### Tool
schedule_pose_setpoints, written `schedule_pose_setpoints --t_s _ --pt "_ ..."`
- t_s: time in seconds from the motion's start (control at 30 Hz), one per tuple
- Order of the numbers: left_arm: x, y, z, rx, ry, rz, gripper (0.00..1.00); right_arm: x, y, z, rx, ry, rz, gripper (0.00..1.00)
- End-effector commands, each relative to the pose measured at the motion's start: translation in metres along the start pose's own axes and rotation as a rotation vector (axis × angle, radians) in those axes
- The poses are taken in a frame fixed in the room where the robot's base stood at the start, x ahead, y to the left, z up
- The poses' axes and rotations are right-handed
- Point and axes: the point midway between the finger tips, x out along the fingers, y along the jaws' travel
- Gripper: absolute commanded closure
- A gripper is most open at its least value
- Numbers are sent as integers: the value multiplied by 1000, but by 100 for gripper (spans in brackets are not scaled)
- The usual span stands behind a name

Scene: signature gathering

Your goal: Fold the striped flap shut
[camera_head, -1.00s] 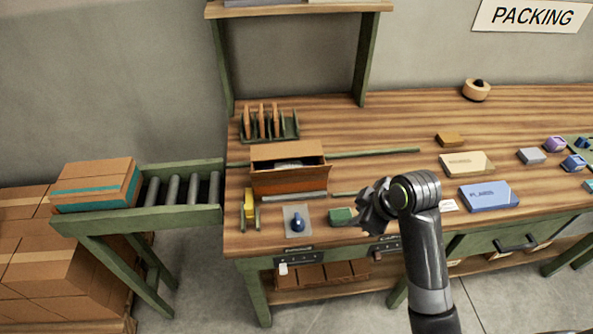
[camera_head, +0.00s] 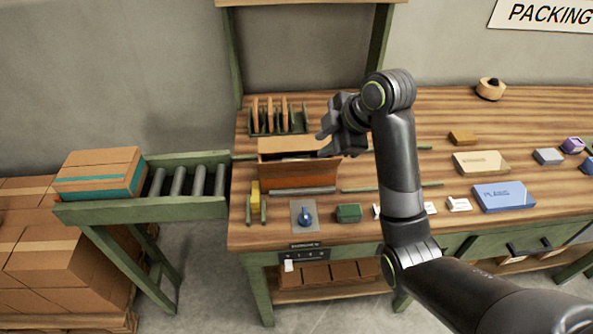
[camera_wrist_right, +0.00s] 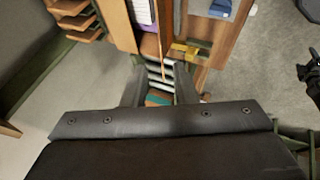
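An open brown cardboard box (camera_head: 298,177) stands on the left part of the workbench. A tan flap (camera_head: 290,146) stands up along its far side; I cannot make out stripes on it. The box's inside is mostly hidden. My right gripper (camera_head: 323,143) is at the box's right end, above or beside the flap; contact cannot be told. In the right wrist view its two fingers (camera_wrist_right: 160,88) are apart with nothing held. A box edge (camera_wrist_right: 162,30) and pale contents (camera_wrist_right: 143,12) show ahead of them. A dark shape at the right edge (camera_wrist_right: 311,72) may be my left gripper.
A rack of upright cardboard pieces (camera_head: 278,118) stands behind the box. A yellow item (camera_head: 255,195), a blue knob on a plate (camera_head: 305,216) and a green block (camera_head: 348,213) sit in front. A roller conveyor (camera_head: 187,180) adjoins at left. A blue box (camera_head: 503,196) lies right.

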Motion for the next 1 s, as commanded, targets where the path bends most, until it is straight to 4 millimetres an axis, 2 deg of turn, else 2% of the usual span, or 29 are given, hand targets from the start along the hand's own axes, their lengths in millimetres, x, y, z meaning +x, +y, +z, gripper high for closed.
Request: schedule_pose_setpoints --t_s 0.03,0.67,0.9,1.0 --pt "12 1 1 0 0 0 14 10 -2 2 0 0 0 75" --pt "80 8 8 0 1 1 14 63 -2 2 0 0 1 75" --pt "106 10 11 -1 1 1 14 94 -3 2 2 -1 -1 75" --pt "98 10 10 -1 1 2 14 109 -1 0 5 1 -4 75"
